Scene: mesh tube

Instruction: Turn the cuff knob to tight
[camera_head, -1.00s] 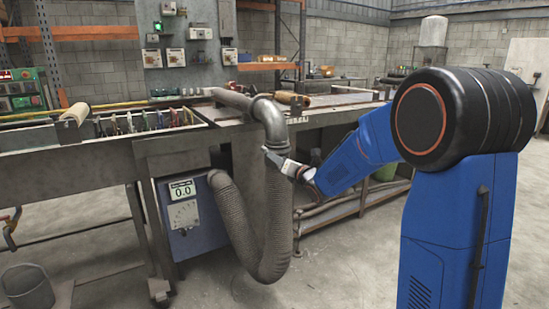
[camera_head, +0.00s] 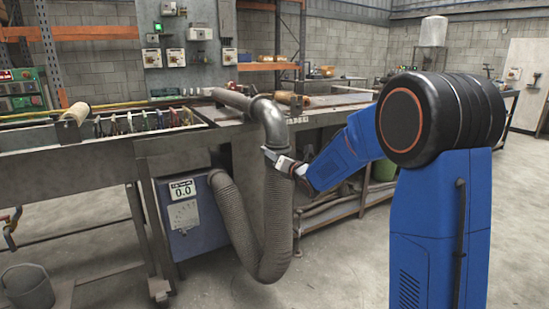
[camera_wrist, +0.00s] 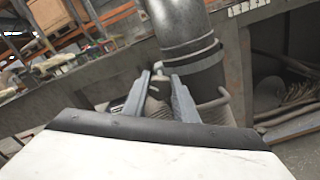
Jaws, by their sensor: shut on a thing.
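A grey metal pipe (camera_head: 272,120) bends down from the bench and joins a ribbed hose (camera_head: 235,225). In the wrist view, the smooth pipe (camera_wrist: 178,20) ends in a dark cuff band (camera_wrist: 206,53), with a small bent rod (camera_wrist: 222,97) at its right. My gripper (camera_head: 268,152) is at the cuff, just below the pipe's bend. In the wrist view, the two fingers (camera_wrist: 160,76) stand close together, with a small pale piece between their tips. My gripper is shut on this piece, which appears to be the cuff knob; it is mostly hidden, and its setting cannot be read.
A blue box (camera_head: 188,218) with a display reading 0.0 stands left of the hose. The workbench (camera_head: 80,155) runs behind. A bucket (camera_head: 28,288) stands at the lower left. The floor at the front right is clear around my arm.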

